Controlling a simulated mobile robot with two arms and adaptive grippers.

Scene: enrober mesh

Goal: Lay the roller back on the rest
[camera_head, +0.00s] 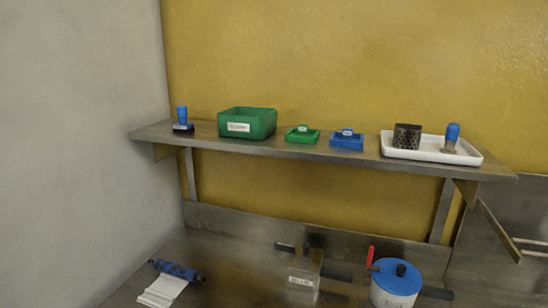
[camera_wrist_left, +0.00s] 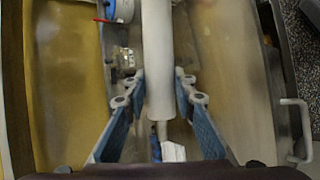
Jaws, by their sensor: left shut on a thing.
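In the left wrist view a long, pale grey-white cylinder, which I take as the roller (camera_wrist_left: 158,50), runs from the top edge down between the fingers of my left gripper (camera_wrist_left: 161,88). The gripper is shut on it near its lower end. The roller's far end is cut off by the frame. Neither gripper nor the roller shows in the head view. I cannot clearly make out the rest in either view. My right gripper is not in view.
On the counter stand a blue-lidded pot (camera_head: 396,282), a labelled box (camera_head: 304,278) beside dark pieces, and a blue item with white sheet (camera_head: 168,282). The shelf (camera_head: 330,153) above holds a green bin (camera_head: 247,123), small trays and a white tray (camera_head: 432,157).

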